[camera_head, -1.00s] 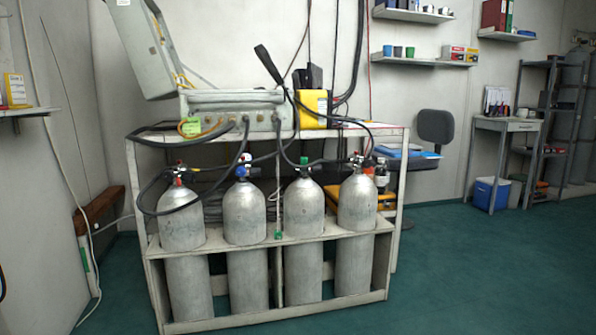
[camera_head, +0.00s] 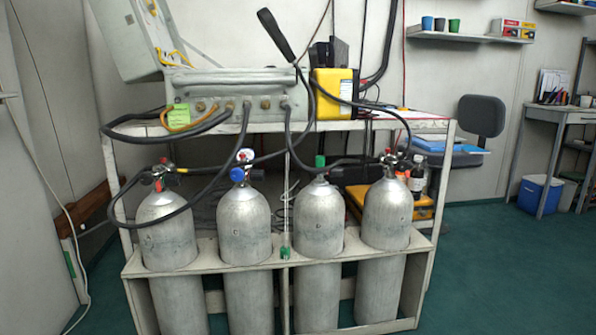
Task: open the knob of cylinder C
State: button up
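Several grey gas cylinders stand upright in a row in a white rack (camera_head: 285,262). The leftmost cylinder (camera_head: 166,230) has a valve with red parts (camera_head: 161,174). The second (camera_head: 243,225) has a blue knob (camera_head: 237,175). The third (camera_head: 318,220) has a green knob (camera_head: 320,161) on top. The rightmost (camera_head: 387,215) has a dark valve (camera_head: 391,158) with a hose. The markings on the cylinders are too small to read, so I cannot tell which letter each bears. My gripper is not in view.
An open panel case (camera_head: 230,82) with black hoses and a yellow box (camera_head: 331,95) sit on the rack's top. A dark chair (camera_head: 481,116), a desk (camera_head: 560,112) and a blue cooler (camera_head: 538,195) stand at right. The green floor (camera_head: 490,285) is clear at right.

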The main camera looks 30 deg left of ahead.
aim_at(255, 174)
jog(key=u, duration=0.2)
jog(key=i, duration=0.7)
jog(key=u, duration=0.85)
jog(key=i, duration=0.35)
jog(key=u, duration=0.35)
